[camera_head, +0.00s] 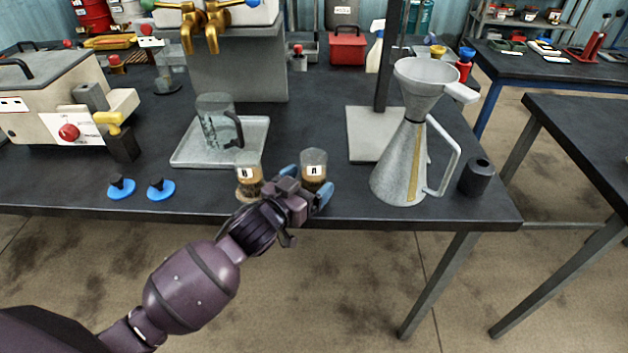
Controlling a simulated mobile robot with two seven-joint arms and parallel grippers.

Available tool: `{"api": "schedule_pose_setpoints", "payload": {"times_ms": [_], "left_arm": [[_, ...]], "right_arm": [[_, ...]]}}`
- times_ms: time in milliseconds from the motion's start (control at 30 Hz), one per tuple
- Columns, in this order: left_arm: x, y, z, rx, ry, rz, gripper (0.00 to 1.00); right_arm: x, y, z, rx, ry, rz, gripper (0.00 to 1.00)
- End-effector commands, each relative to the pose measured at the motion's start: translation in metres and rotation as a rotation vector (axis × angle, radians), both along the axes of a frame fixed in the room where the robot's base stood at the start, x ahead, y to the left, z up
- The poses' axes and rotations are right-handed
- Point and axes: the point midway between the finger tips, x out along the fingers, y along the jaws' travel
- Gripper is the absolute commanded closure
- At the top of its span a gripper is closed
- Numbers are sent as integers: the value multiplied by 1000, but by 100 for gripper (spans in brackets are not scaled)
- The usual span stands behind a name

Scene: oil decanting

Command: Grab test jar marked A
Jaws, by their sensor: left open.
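The test jar whose label looks like A (314,163) stands upright near the front edge of the dark workbench, with brown liquid in its lower part. My left gripper (306,184) is open at this jar. One blue fingertip is at the jar's left side and the other is at its lower right. The gripper hides part of the jar's base, and I cannot tell whether either finger touches the glass. A second jar, marked B (247,172), stands to the left with brown contents, just behind my left wrist. My right gripper is not in view.
A glass jug (214,121) stands on a metal tray (184,151) behind the jars. A metal can with a funnel (397,175) and a black cylinder (477,178) stand to the right. Two blue caps with black knobs (161,189) lie at the front left.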

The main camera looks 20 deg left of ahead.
Motion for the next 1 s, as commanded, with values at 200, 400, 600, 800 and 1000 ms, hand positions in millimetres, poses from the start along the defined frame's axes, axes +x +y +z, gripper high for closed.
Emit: {"api": "schedule_pose_setpoints", "payload": {"times_ms": [200, 400, 600, 800, 1000], "left_arm": [[6, -2, 0, -1, 1, 0, 12], [6, -2, 0, -1, 1, 0, 23], [6, -2, 0, 0, 1, 0, 54], [6, -2, 0, 0, 1, 0, 73], [6, -2, 0, 0, -1, 0, 74]], "right_arm": [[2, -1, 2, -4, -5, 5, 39], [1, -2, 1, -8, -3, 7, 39], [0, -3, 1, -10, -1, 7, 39], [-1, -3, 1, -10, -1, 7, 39], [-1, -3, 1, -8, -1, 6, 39]]}}
